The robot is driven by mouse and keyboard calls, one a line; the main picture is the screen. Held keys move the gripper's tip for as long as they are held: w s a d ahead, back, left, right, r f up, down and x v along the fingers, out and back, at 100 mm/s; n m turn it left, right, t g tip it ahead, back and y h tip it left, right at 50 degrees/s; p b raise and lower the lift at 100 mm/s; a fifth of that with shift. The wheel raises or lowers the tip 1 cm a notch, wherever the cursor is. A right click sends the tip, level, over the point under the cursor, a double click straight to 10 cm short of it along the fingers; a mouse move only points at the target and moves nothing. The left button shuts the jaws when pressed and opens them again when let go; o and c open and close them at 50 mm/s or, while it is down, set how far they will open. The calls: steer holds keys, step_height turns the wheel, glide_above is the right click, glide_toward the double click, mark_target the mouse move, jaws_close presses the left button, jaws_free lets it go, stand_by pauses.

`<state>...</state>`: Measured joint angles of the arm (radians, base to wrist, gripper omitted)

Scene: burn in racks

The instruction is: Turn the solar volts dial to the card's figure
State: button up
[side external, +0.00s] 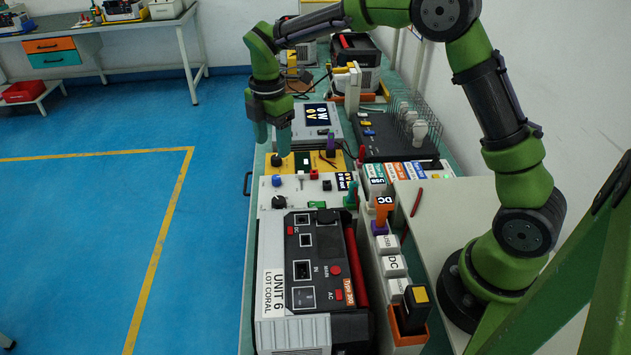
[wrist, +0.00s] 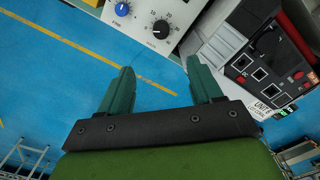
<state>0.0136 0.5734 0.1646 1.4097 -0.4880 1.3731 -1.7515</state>
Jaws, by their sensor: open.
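A white panel (side external: 308,188) carries a blue dial (side external: 277,181) and a black dial (side external: 278,202). A yellow panel (side external: 300,157) behind has another black knob (side external: 277,160).
The UNIT 6 power station (side external: 305,270) stands in front of the white panel. A dark rack (side external: 395,137) and labelled blocks (side external: 393,266) line the right. Open blue floor lies left.

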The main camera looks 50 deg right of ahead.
mark_target(279, 200)
steer(key=shift+n, duration=0.3)
step_height(279, 200, down, 17)
steer(key=shift+s, duration=0.1)
steer(key=c, duration=1.1)
steer(key=shift+o, duration=0.2)
